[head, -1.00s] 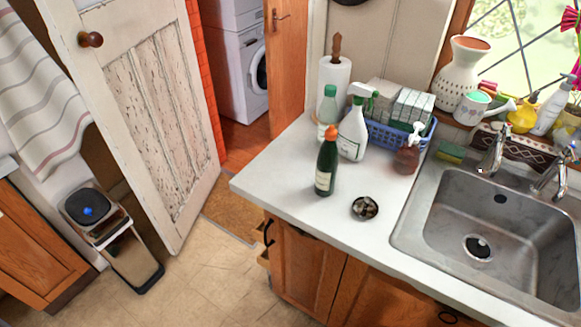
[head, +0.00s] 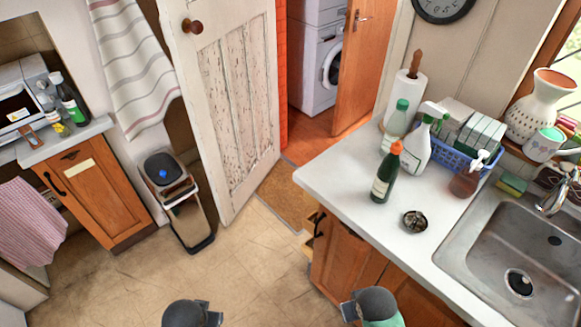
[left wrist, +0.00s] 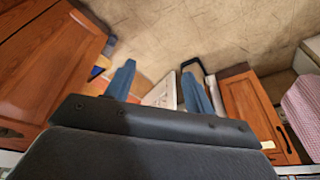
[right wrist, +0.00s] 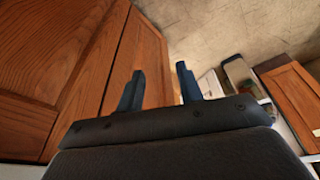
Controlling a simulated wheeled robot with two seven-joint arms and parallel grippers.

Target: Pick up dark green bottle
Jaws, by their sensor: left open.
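The dark green bottle (head: 381,180), with an orange cap and pale label, stands upright on the white worktop near its front left part, in the head view. Neither wrist view shows it. My left gripper (left wrist: 158,80) has its two blue fingers apart with nothing between them, above the floor. My right gripper (right wrist: 160,75) also has its fingers apart and empty, beside wooden cupboard fronts.
A small dark bowl (head: 415,222) is right of the bottle. Behind it stand a pale green-capped bottle (head: 396,122), a white spray bottle (head: 418,150) and a blue basket (head: 457,158). Another dark bottle (head: 72,103) stands on the left counter. A bin (head: 190,220) stands on otherwise open floor.

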